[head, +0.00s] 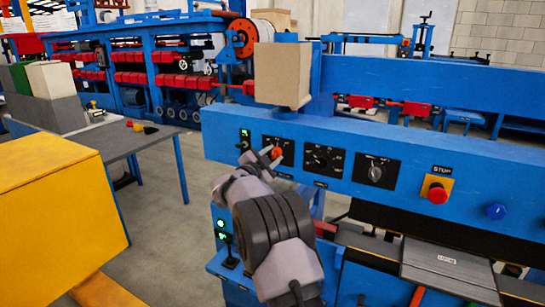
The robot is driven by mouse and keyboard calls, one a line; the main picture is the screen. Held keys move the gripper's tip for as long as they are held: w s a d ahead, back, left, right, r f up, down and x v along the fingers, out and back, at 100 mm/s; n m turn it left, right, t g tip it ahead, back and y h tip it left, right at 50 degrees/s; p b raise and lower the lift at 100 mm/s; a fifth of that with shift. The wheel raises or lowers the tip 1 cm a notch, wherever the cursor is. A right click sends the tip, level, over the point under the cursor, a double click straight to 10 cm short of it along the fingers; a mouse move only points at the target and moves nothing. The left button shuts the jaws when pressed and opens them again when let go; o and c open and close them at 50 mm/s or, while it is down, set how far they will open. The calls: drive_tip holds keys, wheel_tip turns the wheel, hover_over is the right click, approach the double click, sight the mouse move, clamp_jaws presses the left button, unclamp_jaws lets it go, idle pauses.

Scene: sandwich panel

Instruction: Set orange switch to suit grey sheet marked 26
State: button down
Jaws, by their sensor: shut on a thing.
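The orange switch (277,153) sits on a black plate at the left of the blue control panel. My gripper (271,156) is shut on the orange switch, with the arm reaching up from the lower middle. The fingers and wrist cover part of the switch and its plate, so I cannot tell which mark it points to. A grey sheet (440,275) lies on the machine bed at the lower right. It carries a small white label (447,259) whose marking is too small to read surely.
A yellow block (60,215) and a grey table (140,143) are at left.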

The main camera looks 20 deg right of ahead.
drive_tip(key=c, duration=1)
unclamp_jaws()
drive_tip(key=p+v, duration=0.3)
drive_tip(key=v, duration=1.4)
drive_tip(key=shift+s, duration=0.2)
drive_tip(key=shift+a, duration=0.15)
